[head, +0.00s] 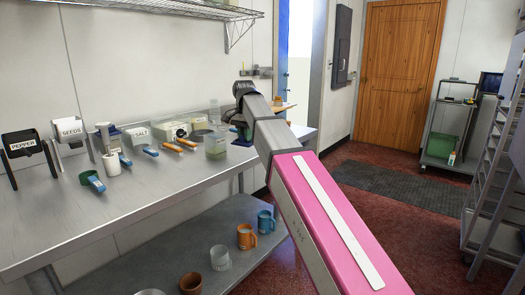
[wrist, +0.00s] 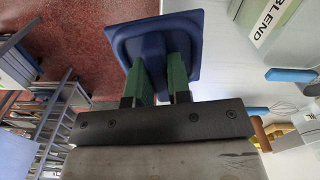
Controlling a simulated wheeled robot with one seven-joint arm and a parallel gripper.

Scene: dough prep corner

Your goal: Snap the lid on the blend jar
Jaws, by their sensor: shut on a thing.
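My gripper (wrist: 158,66) is shut on a dark blue square lid (wrist: 155,27), with a green-padded finger on either side of the part it grips. The lid is in the air, with red floor behind it in the wrist view. The blend jar (wrist: 249,20), clear with a white "BLEND" label, stands on the counter at the upper right of the wrist view, apart from the lid. In the head view a clear jar with greenish contents (head: 215,148), probably the blend jar, stands near the counter's far end, left of my arm. My arm mostly hides the gripper there.
On the steel counter (head: 130,195) stand the pepper holder (head: 24,150), seeds holder (head: 70,131), salt box (head: 138,136) and several blue- or orange-handled tools. A wire shelf (head: 150,12) hangs above. Mugs (head: 246,237) sit on the lower shelf. The counter's front strip is clear.

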